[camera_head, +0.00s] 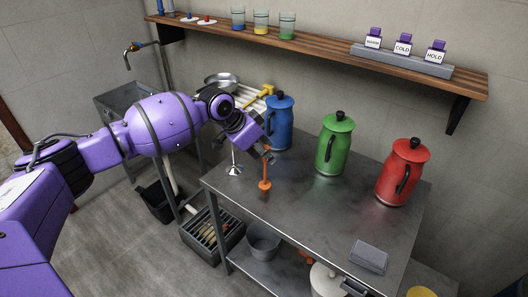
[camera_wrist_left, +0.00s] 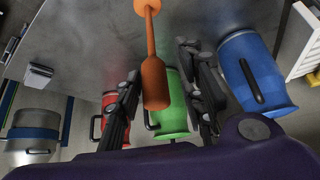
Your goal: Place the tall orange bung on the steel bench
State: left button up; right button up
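The tall orange bung (camera_head: 265,176) stands about upright on the steel bench (camera_head: 310,222), near its left end, with its round orange foot appearing to rest on the top. My left gripper (camera_head: 269,155) is at the bung's upper end, reaching in from the left. In the left wrist view the bung's thick handle (camera_wrist_left: 155,86) lies between the two dark fingers (camera_wrist_left: 158,82), which are apart, with a gap on either side of it. My right gripper is not in view.
A steel funnel-shaped piece (camera_head: 234,170) is left of the bung. Blue (camera_head: 279,125), green (camera_head: 334,145) and red (camera_head: 402,174) jugs stand along the back. A grey box (camera_head: 368,256) lies at the front right. The middle front of the bench is clear.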

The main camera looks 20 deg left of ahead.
pick_arm(q)
jog(key=v, duration=1.2)
jog(key=shift+r, duration=0.15)
dwell(1.2)
